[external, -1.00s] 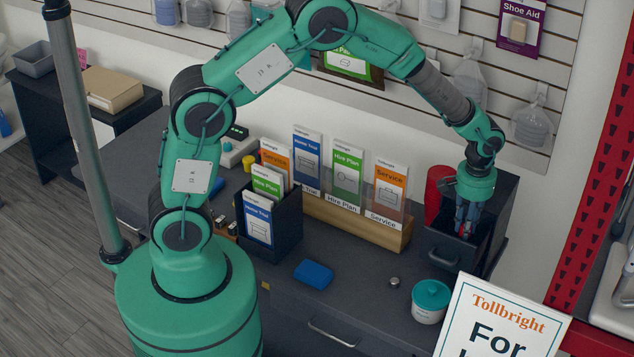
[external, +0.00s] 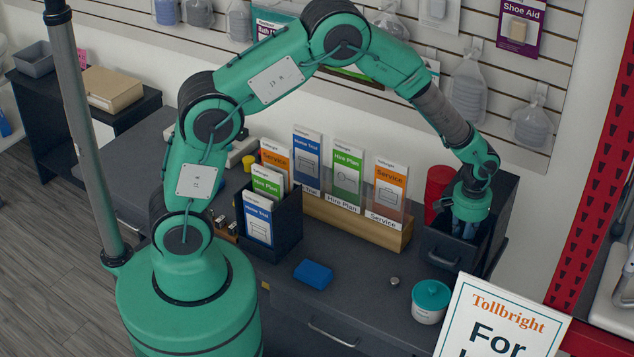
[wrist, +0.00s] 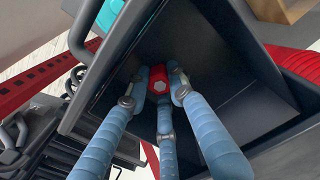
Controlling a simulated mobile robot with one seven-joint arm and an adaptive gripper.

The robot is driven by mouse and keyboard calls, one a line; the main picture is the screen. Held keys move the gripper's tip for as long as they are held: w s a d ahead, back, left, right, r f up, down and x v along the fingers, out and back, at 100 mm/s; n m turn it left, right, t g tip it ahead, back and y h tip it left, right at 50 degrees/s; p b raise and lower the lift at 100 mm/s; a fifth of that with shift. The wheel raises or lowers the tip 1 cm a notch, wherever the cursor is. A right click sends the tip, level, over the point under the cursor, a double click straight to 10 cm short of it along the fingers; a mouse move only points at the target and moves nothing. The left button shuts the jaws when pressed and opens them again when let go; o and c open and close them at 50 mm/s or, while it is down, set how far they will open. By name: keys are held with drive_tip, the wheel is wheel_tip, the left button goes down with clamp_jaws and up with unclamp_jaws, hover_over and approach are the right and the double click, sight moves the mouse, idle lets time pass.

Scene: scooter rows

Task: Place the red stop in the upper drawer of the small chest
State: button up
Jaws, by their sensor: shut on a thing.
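My gripper (external: 466,226) points down into the open upper drawer (external: 440,243) of the small dark chest (external: 497,205). In the wrist view its blue fingers (wrist: 160,100) are closed around the red stop (wrist: 178,80), which has a pale hexagonal mark on its end. The stop is between the fingertips, inside the drawer walls (wrist: 100,85). I cannot tell whether it touches the drawer floor. In the external view the stop is hidden by the drawer front and the gripper.
A red cylinder (external: 437,188) stands left of the chest. A teal-lidded jar (external: 430,300), a small metal knob (external: 395,282) and a blue block (external: 313,274) are on the dark counter (external: 350,295). A leaflet rack (external: 350,220) stands behind. A Tollbright sign (external: 500,318) is in front.

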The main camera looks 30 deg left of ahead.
drive_tip(key=shift+f, duration=0.25)
drive_tip(key=shift+f, duration=0.15)
drive_tip(key=o, duration=0.9)
drive_tip(key=shift+o, duration=0.2)
wheel_tip(320, 180, up, 12)
drive_tip(key=p, duration=0.1)
drive_tip(key=shift+p, duration=0.35)
drive_tip(key=shift+r, duration=0.25)
